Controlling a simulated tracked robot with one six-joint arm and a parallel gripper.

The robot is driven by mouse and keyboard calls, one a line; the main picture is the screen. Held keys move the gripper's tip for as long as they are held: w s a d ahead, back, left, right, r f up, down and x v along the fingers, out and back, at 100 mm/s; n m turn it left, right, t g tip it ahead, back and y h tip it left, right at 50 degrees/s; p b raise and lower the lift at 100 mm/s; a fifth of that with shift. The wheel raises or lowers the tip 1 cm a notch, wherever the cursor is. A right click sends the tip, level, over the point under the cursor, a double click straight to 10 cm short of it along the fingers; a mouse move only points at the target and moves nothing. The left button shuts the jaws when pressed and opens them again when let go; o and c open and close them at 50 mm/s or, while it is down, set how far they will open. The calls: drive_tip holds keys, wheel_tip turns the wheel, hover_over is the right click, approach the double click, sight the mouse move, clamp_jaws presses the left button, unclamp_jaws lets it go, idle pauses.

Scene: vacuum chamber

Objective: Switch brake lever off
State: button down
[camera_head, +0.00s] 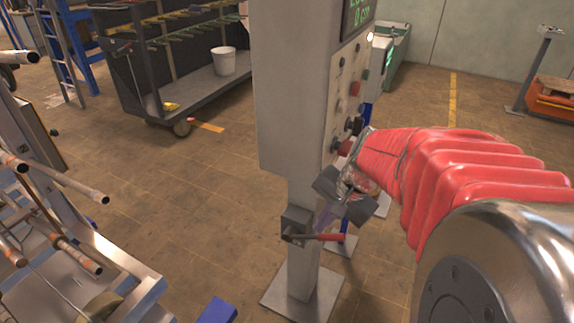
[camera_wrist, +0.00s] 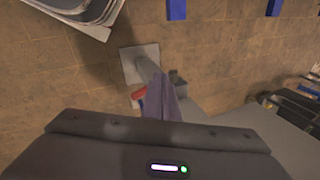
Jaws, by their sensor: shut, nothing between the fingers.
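The brake lever (camera_head: 328,237) has a red handle that points right, nearly level, from a dark grey box (camera_head: 296,222) low on the control post. My gripper (camera_head: 324,218) is shut and empty, its fingers pointing down just above the red handle in the head view. I cannot tell whether they touch it. In the wrist view the shut purplish fingers (camera_wrist: 160,98) stand in the middle, and a red part of the lever (camera_wrist: 138,94) shows just left of them. The fingers and gripper body hide some of the lever there.
The grey control cabinet (camera_head: 285,90) with buttons on its right face stands close to my gripper. Its post rises from a floor plate (camera_head: 303,292). A metal frame with pipes (camera_head: 85,255) is at the left, and a cart with a white bucket (camera_head: 224,62) is behind. Open floor lies between.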

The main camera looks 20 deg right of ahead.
drive_tip(key=s+d+f+m, duration=0.1)
drive_tip(key=d+f+m, duration=0.5)
drive_tip(key=d, duration=0.3)
drive_tip(key=s+d+f+m+t+y, duration=0.1)
drive_tip(key=s+d+f+m, duration=0.1)
drive_tip(key=d+f+m, duration=0.5)
drive_tip(key=d, duration=0.3)
drive_tip(key=shift+s+d+m+t, duration=0.15)
drive_tip(key=shift+m+t, duration=0.15)
drive_tip(key=w+a+f, duration=0.4)
drive_tip(key=w+f, duration=0.1)
drive_tip(key=w, duration=0.1)
drive_tip(key=shift+a+f, duration=0.35)
drive_tip(key=shift+a, duration=0.05)
drive_tip(key=shift+s, duration=0.1)
